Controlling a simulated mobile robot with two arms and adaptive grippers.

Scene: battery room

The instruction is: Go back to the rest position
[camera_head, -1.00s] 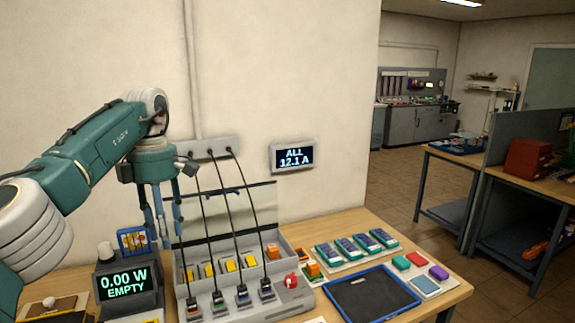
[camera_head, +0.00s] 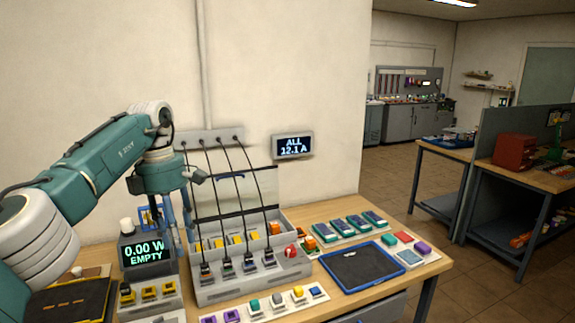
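I see nothing held in the part that shows. My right arm and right gripper are not in view.
A wooden bench (camera_head: 375,290) carries a grey charger rack (camera_head: 235,287) with cables plugged in. To its right are a dark blue-rimmed tray (camera_head: 361,265) and several green modules. A wall display (camera_head: 292,145) reads "ALL 12.1 A". Open floor (camera_head: 400,185) lies right of the bench.

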